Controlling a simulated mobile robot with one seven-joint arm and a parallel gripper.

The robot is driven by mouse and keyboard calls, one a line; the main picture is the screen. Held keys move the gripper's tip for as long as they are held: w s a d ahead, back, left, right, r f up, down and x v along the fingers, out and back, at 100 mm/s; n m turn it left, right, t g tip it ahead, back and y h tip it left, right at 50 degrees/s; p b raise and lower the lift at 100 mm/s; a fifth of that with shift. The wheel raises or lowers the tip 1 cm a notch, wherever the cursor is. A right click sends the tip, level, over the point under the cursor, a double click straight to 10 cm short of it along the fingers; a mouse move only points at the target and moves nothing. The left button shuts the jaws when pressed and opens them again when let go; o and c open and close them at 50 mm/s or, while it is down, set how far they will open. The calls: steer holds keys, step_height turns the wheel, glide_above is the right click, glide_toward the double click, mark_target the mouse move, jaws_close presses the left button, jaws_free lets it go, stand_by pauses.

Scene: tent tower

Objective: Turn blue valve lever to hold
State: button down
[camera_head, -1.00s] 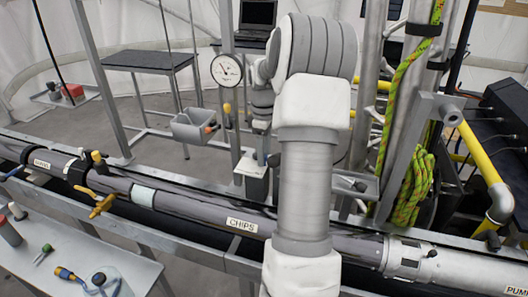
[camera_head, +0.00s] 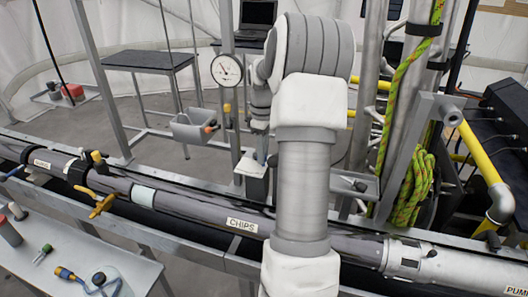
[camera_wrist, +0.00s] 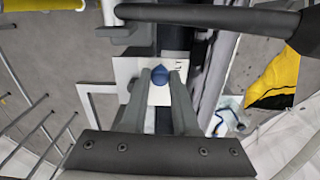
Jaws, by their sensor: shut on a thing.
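The blue valve lever (camera_wrist: 160,75) shows in the wrist view as a small rounded blue piece in front of a white plate (camera_wrist: 155,92) with partly hidden dark lettering. My gripper (camera_wrist: 161,82) has its two grey fingers closed around the blue piece. The fingers hide much of the lever, so its exact angle cannot be told. In the head view my arm stands in front, and my gripper is mostly hidden behind it, above a small white-topped box (camera_head: 250,168) on an upright post. The blue lever cannot be made out there.
A long grey pipe labelled CHIPS (camera_head: 241,224) crosses the front. A round gauge (camera_head: 226,70) and a grey tray (camera_head: 194,127) are left of my arm. A green rope (camera_head: 412,190) and yellow pipe (camera_head: 487,165) are on the right. A dark bar (camera_wrist: 210,16) crosses the top of the wrist view.

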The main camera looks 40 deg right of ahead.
steer(key=a+m, duration=0.1)
steer(key=m, duration=0.1)
steer(key=w+m, duration=0.1)
steer(key=m, duration=0.1)
steer(key=shift+w+a, duration=0.1)
steer(key=shift+a, duration=0.3)
steer(key=shift+w+a+m, duration=0.25)
steer(key=shift+w+m, duration=0.1)
steer(key=shift+m, duration=0.7)
steer(key=shift+w+a+m, duration=0.25)
steer(key=shift+w+m, duration=0.05)
steer(key=shift+m, duration=0.75)
steer(key=c, duration=0.7)
jaws_free()
step_height(320, 180, up, 18)
steer(key=shift+f+p, duration=0.25)
steer(key=shift+p, duration=0.25)
steer(key=shift+a, duration=0.1)
